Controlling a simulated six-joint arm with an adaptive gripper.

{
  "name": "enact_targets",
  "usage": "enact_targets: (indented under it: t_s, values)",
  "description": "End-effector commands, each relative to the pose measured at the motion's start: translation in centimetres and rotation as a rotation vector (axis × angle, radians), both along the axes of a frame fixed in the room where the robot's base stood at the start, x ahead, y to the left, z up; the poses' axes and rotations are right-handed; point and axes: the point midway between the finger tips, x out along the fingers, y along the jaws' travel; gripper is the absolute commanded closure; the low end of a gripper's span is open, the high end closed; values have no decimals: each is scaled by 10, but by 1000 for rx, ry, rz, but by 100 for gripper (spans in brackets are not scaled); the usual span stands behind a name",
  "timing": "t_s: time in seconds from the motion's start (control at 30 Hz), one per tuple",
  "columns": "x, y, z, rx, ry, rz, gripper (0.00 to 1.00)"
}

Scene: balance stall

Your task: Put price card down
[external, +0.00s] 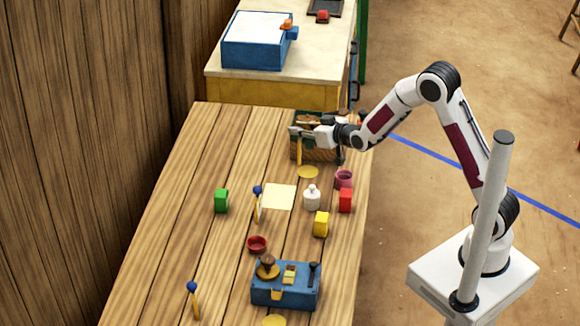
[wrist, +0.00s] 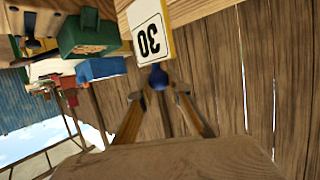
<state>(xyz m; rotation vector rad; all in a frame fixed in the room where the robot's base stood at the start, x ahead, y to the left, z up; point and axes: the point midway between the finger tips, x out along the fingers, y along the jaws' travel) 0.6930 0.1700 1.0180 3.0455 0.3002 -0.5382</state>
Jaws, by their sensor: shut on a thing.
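The price card (wrist: 149,30) is a white card with a black "30", a yellow edge and a blue ball knob (wrist: 158,77). In the wrist view the knob is between the fingertips of my gripper (wrist: 160,94), and the card extends away from them. In the external view my gripper (external: 297,132) is shut on the card's top, and the yellow card (external: 299,152) hangs below it. The card is in front of the left part of a wooden crate (external: 322,156). Whether its lower edge touches the table is not clear.
A yellow disc (external: 308,172) lies just below the card. A pink cup (external: 344,179), red block (external: 345,201), white bottle (external: 312,198) and cream sheet (external: 280,196) are nearer. A blue scale (external: 285,291) stands in front.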

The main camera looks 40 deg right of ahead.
Motion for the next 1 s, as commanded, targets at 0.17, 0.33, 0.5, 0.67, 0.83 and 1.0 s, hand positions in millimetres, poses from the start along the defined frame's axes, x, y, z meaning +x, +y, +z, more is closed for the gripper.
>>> enact_targets:
  t_s: [0.17,0.33,0.5,0.67,0.83,1.0]
  values:
    - [0,0,0,0,0,0,99]
    - [0,0,0,0,0,0,99]
    - [0,0,0,0,0,0,99]
    - [0,0,1,0,0,0,99]
    - [0,0,8,0,-2,0,99]
    - [0,0,26,2,-4,0,99]
